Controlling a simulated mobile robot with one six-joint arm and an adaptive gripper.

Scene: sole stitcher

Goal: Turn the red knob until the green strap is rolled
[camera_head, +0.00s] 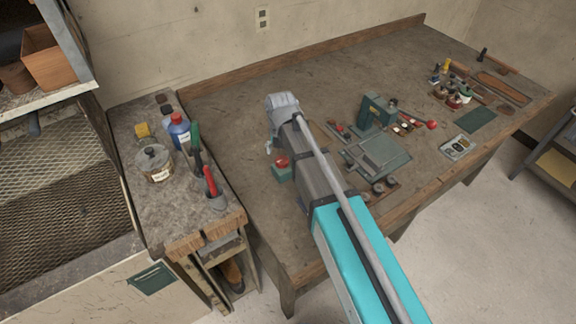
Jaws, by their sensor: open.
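A green sewing machine (376,112) stands on the workbench, right of my arm. A red round knob (431,125) sits at the end of a thin rod on its right side. Another red part (281,162) tops a small green block (283,174) beside my arm. I cannot tell which red part the task means. No green strap can be made out. My gripper (270,147) shows only as a small grey part below the wrist, mostly hidden by my arm. It is open, close to the red-topped block and well left of the machine; contact cannot be told.
The workbench (330,90) has a raised back edge. Bottles and small tools (455,90) crowd its right end. A side counter (130,120) holds a tin (154,163), a blue bottle (179,130) and handled tools. The bench's back middle is clear.

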